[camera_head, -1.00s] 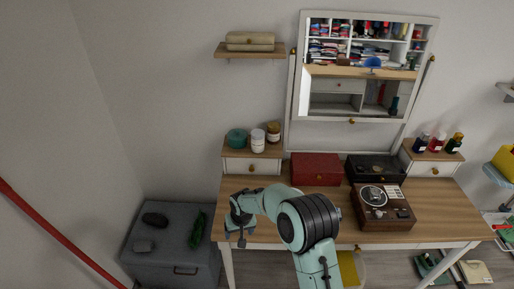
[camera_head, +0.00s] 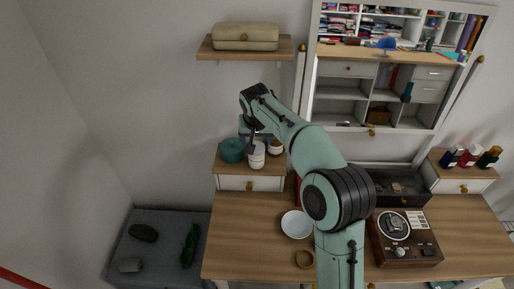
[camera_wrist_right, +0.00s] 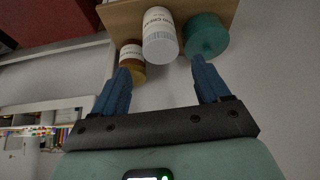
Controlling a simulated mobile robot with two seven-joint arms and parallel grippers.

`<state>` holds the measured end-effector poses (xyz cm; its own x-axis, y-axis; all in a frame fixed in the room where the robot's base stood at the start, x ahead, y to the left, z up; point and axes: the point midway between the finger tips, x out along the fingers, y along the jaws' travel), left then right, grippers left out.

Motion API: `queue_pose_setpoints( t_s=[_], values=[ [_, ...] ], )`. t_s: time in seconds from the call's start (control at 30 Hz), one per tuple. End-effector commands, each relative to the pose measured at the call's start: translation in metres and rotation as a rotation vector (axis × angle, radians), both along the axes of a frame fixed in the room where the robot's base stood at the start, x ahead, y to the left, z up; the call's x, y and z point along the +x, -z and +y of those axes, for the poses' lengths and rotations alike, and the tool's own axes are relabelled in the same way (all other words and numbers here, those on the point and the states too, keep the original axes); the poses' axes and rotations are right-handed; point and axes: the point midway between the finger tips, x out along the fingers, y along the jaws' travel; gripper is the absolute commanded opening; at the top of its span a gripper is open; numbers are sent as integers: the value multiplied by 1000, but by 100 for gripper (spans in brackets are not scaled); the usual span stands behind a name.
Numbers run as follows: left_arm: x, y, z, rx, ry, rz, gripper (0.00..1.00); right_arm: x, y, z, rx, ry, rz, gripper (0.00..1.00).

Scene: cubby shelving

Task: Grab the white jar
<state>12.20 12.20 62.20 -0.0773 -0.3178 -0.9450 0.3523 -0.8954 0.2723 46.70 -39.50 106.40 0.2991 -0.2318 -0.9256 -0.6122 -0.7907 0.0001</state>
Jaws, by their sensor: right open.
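The white jar (camera_head: 257,157) stands upright on the small raised drawer box at the back left of the desk. A teal jar (camera_head: 232,150) stands to its left and a brown jar (camera_head: 276,146) to its right. In the right wrist view the white jar (camera_wrist_right: 159,34) shows between the brown jar (camera_wrist_right: 132,60) and the teal jar (camera_wrist_right: 206,36). My right gripper (camera_head: 254,138) is above and close to the white jar, partly covering it. Its blue fingers (camera_wrist_right: 160,82) are spread, with nothing between them. My left gripper is not in view.
The drawer box (camera_head: 250,183) carries the jars at the desk's left. A shelf (camera_head: 245,53) with a beige case hangs above. A mirror (camera_head: 390,70) stands right of my arm.

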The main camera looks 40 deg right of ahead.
Motion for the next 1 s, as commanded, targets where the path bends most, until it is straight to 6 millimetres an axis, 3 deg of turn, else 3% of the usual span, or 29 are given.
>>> queue_pose_setpoints(
  t_s=[0.13,0.4,0.67,1.0],
  values=[
    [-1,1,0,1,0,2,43,4,14,-4,-1,4,3,75],
    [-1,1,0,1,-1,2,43,19,59,-16,-2,3,3,75],
    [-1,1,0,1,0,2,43,26,78,-20,0,2,0,75],
    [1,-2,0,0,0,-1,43,39,119,-31,-1,2,-1,75]
  ],
)
